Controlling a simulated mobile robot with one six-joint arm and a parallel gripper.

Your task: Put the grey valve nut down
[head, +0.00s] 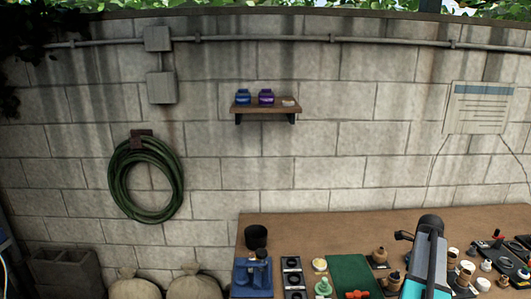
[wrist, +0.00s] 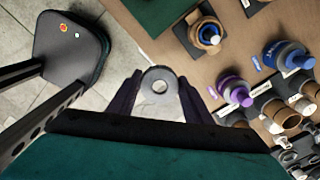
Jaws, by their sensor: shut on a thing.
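The nut sits between the dark fingertips and appears clear of any surface. Behind it I see pale floor tiles and the edge of the brown table (wrist: 190,74). In the head view my arm reaches over the right part of the table, and I cannot make out the nut there.
A dark green mat (head: 352,272) lies on the table. A black cup (head: 256,236) stands at the table's back left. Bare table shows behind the items.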

